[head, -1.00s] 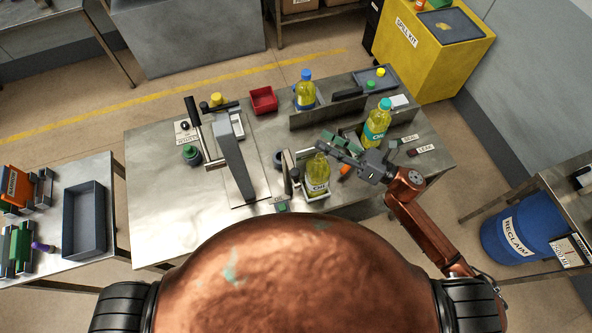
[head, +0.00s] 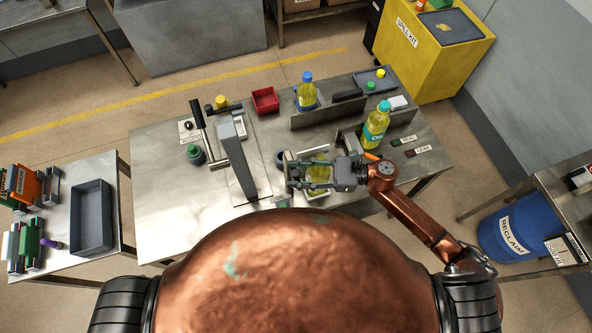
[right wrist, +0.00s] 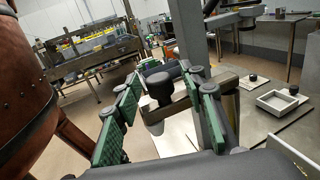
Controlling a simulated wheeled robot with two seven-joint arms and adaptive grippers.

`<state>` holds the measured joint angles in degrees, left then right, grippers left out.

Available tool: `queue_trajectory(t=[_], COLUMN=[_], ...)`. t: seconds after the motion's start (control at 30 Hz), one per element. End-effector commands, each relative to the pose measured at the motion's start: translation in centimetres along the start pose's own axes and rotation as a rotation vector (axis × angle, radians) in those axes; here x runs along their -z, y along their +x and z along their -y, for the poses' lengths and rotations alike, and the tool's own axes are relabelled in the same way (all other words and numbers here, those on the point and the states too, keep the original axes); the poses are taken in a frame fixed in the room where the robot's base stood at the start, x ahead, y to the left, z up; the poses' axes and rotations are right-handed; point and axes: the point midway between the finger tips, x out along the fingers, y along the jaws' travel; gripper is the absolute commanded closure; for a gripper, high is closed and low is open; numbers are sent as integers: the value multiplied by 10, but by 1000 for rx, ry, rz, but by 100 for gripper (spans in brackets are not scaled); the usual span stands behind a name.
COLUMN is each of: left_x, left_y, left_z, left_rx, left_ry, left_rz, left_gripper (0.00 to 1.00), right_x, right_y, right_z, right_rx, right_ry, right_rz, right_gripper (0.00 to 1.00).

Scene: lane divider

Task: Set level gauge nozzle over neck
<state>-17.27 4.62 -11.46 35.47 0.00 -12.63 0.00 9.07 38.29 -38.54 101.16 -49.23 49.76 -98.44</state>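A bottle of yellow liquid (head: 318,177) stands in a small metal frame (head: 289,160) at the bench's front edge. My right gripper (head: 296,174) is above it in the head view, its fingers spread and pointing left, and hides most of the bottle and its neck. In the right wrist view my right gripper (right wrist: 165,105) has its green-padded fingers apart on either side of a black knob (right wrist: 160,88) on a metal bar (right wrist: 186,108). The knob seems to belong to the level gauge. Contact is not clear. The nozzle is not clearly visible. My left gripper is out of view.
A lever press (head: 235,160) stands left of the frame. A teal-capped bottle (head: 376,125) stands to the right, and a blue-capped bottle (head: 306,92) behind a low metal wall (head: 335,114). A red bin (head: 265,100) sits at the back.

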Motion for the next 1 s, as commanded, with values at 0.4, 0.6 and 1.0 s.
queue_trajectory(t=[0.4,0.6,1.0], left_x=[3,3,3], left_y=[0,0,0], left_z=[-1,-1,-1], left_rx=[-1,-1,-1], left_ry=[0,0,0], left_rz=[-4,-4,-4], left_gripper=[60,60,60], right_x=[1,1,0], right_y=[2,2,2], right_z=[0,0,0], right_rx=[0,0,1], right_ry=[0,0,1], right_rz=[0,0,0], right_gripper=[71,85,100])
